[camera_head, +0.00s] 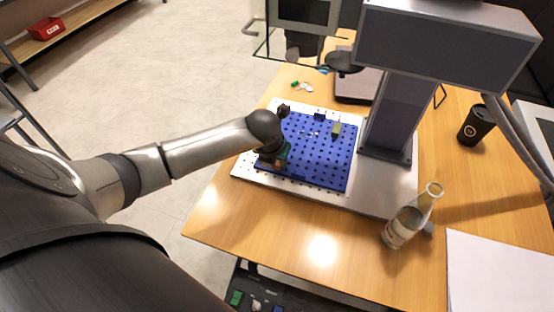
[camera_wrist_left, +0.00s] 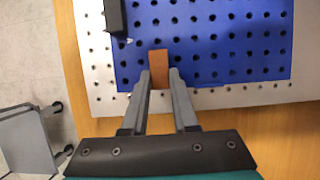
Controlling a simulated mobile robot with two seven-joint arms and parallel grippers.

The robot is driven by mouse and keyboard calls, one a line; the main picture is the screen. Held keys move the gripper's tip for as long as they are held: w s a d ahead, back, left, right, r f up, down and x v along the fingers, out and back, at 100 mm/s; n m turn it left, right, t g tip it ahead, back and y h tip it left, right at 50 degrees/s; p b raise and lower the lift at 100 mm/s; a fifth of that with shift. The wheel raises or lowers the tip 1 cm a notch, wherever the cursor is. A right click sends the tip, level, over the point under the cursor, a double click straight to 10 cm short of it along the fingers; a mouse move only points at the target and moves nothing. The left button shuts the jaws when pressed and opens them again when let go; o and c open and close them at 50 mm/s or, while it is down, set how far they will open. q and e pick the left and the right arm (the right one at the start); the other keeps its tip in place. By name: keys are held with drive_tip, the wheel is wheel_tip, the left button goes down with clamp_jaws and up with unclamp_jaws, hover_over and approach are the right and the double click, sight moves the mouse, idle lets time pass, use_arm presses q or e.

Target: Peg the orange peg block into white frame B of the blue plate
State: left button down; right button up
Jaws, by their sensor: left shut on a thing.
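My left gripper (camera_head: 273,157) is low over the left edge of the blue plate (camera_head: 318,172). In the left wrist view its two grey fingers (camera_wrist_left: 159,80) are closed on the sides of the orange peg block (camera_wrist_left: 158,64). The block lies over the near edge of the blue plate (camera_wrist_left: 225,45). I cannot tell whether it touches the plate. The block is hidden in the head view. Small pale marks (camera_head: 312,133) show on the plate, but I cannot make out white frame B.
A dark block (camera_wrist_left: 115,18) stands on the plate's left side. A yellowish block (camera_head: 336,130) sits on its far right part. The marker's column (camera_head: 395,110) rises right of the plate. A glass bottle (camera_head: 411,217) and black cup (camera_head: 476,125) stand further right.

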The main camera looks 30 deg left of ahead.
use_arm(q)
drive_tip(key=shift+f, duration=0.1)
drive_tip(key=shift+f, duration=0.15)
drive_tip(key=c, duration=0.7)
unclamp_jaws()
drive_tip(key=p+v, duration=0.1)
drive_tip(key=v, duration=0.6)
drive_tip(key=p+v, duration=0.1)
drive_tip(key=v, duration=0.7)
drive_tip(key=shift+s+d+p, duration=0.1)
drive_tip(key=shift+d+p, duration=0.15)
drive_tip(key=shift+p, duration=0.15)
